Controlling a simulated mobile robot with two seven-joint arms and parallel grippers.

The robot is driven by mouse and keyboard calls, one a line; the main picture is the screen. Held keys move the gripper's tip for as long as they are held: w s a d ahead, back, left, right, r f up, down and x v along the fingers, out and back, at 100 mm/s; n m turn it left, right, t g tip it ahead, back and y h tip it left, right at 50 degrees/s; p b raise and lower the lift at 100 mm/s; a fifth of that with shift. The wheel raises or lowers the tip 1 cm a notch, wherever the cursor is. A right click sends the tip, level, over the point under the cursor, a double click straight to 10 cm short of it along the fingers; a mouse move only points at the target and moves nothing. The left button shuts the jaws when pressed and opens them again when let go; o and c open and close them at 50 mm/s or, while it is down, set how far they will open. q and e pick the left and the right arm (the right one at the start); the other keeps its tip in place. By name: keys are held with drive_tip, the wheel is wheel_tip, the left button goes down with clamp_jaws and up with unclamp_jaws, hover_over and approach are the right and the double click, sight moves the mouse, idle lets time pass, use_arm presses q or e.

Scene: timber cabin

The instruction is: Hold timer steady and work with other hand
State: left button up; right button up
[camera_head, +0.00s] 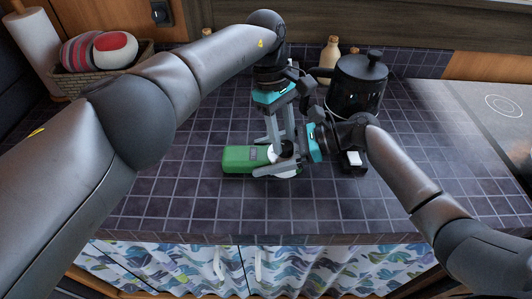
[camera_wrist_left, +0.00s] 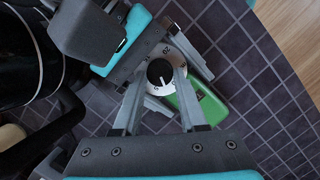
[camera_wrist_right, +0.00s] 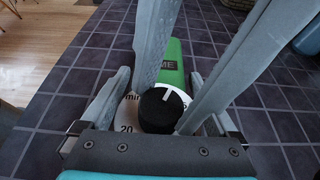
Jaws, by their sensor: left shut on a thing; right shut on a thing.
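My right gripper (camera_wrist_right: 160,100) comes in low from the right and is shut on the timer around the round dial end. The knob also shows in the right wrist view (camera_wrist_right: 162,108). The fingers hide parts of the dial.
A black lidded pot (camera_head: 357,85) stands behind my right gripper, with a pale bottle (camera_head: 329,53) farther back. A wicker basket (camera_head: 105,84) and a paper roll (camera_head: 36,45) are at the back left. A cooktop (camera_head: 480,110) lies right. The front counter is clear.

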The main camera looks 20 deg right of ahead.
use_arm(q)
drive_tip(key=shift+s+m, duration=0.15)
drive_tip(key=shift+m, duration=0.65)
